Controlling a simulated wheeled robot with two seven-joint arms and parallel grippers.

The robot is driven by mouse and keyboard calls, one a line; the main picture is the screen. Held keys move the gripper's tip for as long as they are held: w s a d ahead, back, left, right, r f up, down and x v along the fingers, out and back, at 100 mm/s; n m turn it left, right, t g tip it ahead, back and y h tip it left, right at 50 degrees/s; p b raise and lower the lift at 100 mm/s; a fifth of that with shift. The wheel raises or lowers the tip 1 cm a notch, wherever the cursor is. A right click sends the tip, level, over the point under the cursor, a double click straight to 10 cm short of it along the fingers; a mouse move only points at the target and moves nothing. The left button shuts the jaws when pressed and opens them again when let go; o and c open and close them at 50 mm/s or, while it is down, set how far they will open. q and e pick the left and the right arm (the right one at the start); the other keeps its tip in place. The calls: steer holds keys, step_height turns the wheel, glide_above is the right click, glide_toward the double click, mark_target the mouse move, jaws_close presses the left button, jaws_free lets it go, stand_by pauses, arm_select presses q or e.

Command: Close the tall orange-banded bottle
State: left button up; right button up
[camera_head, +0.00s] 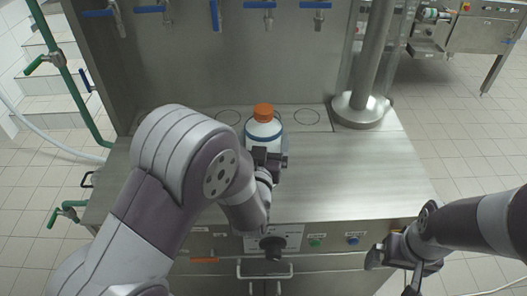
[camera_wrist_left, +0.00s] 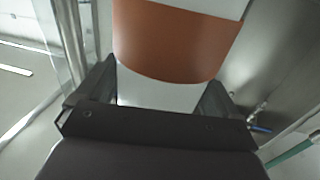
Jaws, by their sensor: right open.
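A white bottle (camera_head: 264,127) with an orange cap (camera_head: 263,111) on top stands upright at the back of the steel counter. A bluish band shows on its body in the head view. In the left wrist view an orange band (camera_wrist_left: 175,40) runs around the white bottle. My left gripper (camera_head: 266,155) is at the bottle's near side, with a finger on either side of its lower white part, seemingly touching it. The gripper hides the bottle's lower part in the head view. I cannot tell how tightly the cap sits. My right gripper (camera_head: 391,274) is open and empty, off the counter's front right.
Blue-handled taps (camera_head: 268,9) hang on the steel back panel above the bottle. A thick steel post (camera_head: 372,55) stands on the counter right of it. The steel counter (camera_head: 350,180) is clear on the right. A control panel with a knob (camera_head: 272,245) is on its front.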

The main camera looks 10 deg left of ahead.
mark_target(266, 126)
arm_select(q)
steer(key=shift+r, duration=0.1)
steer(key=c, duration=0.4)
steer(key=shift+c, duration=0.2)
steer(key=shift+w+r, duration=0.1)
steer(key=shift+r, duration=0.75)
steer(key=r, duration=0.2)
steer(key=shift+d+r, duration=0.25)
steer(key=shift+r, duration=0.1)
steer(key=w+d+r, duration=0.2)
steer(key=d+r, duration=0.4)
steer(key=d, duration=0.5)
steer(key=shift+w+r+b, duration=0.2)
steer(key=shift+r+b, duration=0.1)
steer(key=shift+r, duration=0.05)
